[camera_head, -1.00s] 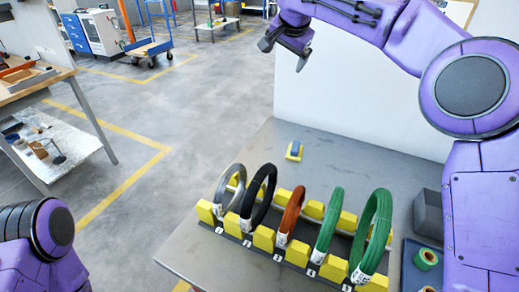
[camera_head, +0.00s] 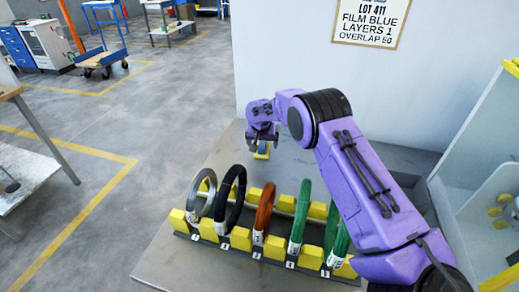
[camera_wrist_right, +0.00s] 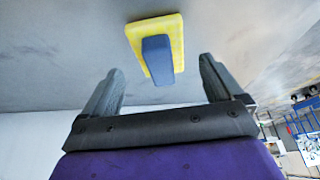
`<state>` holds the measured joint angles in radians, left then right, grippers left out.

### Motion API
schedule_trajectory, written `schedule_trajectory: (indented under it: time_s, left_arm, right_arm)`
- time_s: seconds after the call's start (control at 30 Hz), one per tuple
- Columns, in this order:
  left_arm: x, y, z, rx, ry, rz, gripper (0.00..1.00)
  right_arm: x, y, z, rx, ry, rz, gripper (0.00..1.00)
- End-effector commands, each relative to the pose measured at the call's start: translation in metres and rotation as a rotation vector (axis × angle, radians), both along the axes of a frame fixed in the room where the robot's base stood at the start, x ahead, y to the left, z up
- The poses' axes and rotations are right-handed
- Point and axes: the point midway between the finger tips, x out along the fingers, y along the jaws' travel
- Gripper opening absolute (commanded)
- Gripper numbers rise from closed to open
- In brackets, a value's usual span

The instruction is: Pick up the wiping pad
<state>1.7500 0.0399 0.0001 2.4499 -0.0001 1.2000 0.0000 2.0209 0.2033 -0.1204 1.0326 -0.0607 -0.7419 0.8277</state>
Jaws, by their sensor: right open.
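The wiping pad (camera_head: 262,152) is a yellow block with a blue-grey grip on top, lying on the grey table behind the row of coils. In the right wrist view the pad (camera_wrist_right: 173,36) lies just beyond the fingertips, its blue grip in line with the gap between them. My right gripper (camera_head: 263,138) is directly over the pad in the head view and partly covers it. In the right wrist view the right gripper (camera_wrist_right: 160,88) is open, with nothing between its fingers. My left gripper is not in view.
A rack with yellow blocks (camera_head: 208,231) holds several upright coils in front of the pad: grey, black, orange and green. A wall with a sign (camera_head: 370,22) stands behind the table. The table's left part (camera_head: 165,245) is bare.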

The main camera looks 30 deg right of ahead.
Motion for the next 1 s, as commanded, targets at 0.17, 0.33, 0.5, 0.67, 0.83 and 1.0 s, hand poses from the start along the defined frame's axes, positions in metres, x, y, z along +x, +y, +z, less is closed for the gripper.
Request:
schedule_trajectory:
  time_s: [0.17, 0.33, 0.5, 0.67, 0.83, 1.0]
  left_arm:
    - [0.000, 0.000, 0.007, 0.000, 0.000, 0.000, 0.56]
    - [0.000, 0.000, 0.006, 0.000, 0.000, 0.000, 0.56]
    - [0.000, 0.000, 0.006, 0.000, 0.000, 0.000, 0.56]
    - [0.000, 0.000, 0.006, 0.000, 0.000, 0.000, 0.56]
    - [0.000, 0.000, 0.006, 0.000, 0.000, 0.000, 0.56]
    - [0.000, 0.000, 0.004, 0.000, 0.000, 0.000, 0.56]
  right_arm:
    - [0.009, -0.007, -0.023, 0.001, 0.001, -0.001, 0.94]
    - [0.010, -0.008, -0.026, 0.001, -0.001, 0.000, 0.94]
    - [0.010, -0.008, -0.026, 0.000, 0.000, -0.001, 0.64]
    - [0.010, -0.008, -0.026, 0.000, 0.000, 0.000, 0.32]
    - [0.010, -0.008, -0.026, 0.000, 0.000, 0.000, 0.32]
    - [0.010, -0.008, -0.017, 0.000, -0.002, -0.001, 0.32]
